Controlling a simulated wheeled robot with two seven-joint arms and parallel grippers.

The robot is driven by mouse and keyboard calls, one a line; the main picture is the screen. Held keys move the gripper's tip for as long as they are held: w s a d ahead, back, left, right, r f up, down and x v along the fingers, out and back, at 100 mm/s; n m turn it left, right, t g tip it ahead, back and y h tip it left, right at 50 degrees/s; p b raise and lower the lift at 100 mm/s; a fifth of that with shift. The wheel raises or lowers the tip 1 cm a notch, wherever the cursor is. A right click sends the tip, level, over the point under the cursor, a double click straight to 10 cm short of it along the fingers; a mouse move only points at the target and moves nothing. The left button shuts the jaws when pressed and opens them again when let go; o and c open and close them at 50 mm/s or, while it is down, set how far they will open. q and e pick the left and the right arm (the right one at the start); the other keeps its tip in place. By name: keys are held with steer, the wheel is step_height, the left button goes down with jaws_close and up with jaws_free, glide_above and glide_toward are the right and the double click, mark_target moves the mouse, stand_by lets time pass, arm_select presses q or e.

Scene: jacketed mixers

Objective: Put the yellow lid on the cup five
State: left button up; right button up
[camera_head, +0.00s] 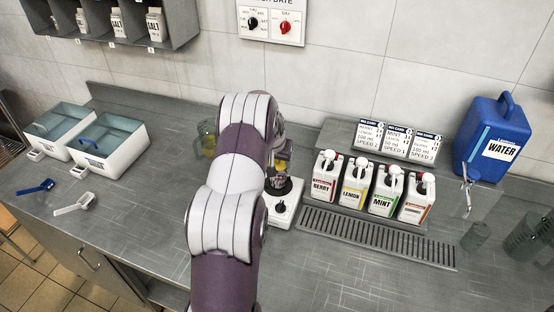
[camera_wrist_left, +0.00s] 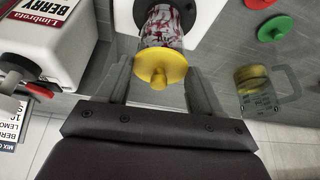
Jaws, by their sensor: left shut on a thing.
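The yellow lid (camera_wrist_left: 160,62), a round disc with a knob, is between the two fingers of my left gripper (camera_wrist_left: 159,72) in the left wrist view. The gripper is shut on it. Beyond the lid, a clear cup with red and white contents (camera_wrist_left: 163,27) stands on a white mixer base. The lid overlaps the cup's near end in this view; I cannot tell whether they touch. No number shows on the cup. In the head view, my left arm hides most of the gripper and cup, above the white mixer base (camera_head: 283,208). My right gripper is not in view.
A glass mug with yellow contents (camera_wrist_left: 257,92) stands beside the mixer. A red lid and a green lid (camera_wrist_left: 274,28) lie nearby. Several bottles, including berry (camera_head: 324,178), stand right of the mixer. A blue water jug (camera_head: 492,138) is farther right. The left front counter is mostly clear.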

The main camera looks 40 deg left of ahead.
arm_select(q)
steer(key=shift+f, duration=0.3)
stand_by(0.5)
steer(key=o, duration=1.1)
steer(key=shift+o, duration=0.3)
steer(key=shift+r+p, duration=2.1)
steer(key=shift+r, duration=1.45)
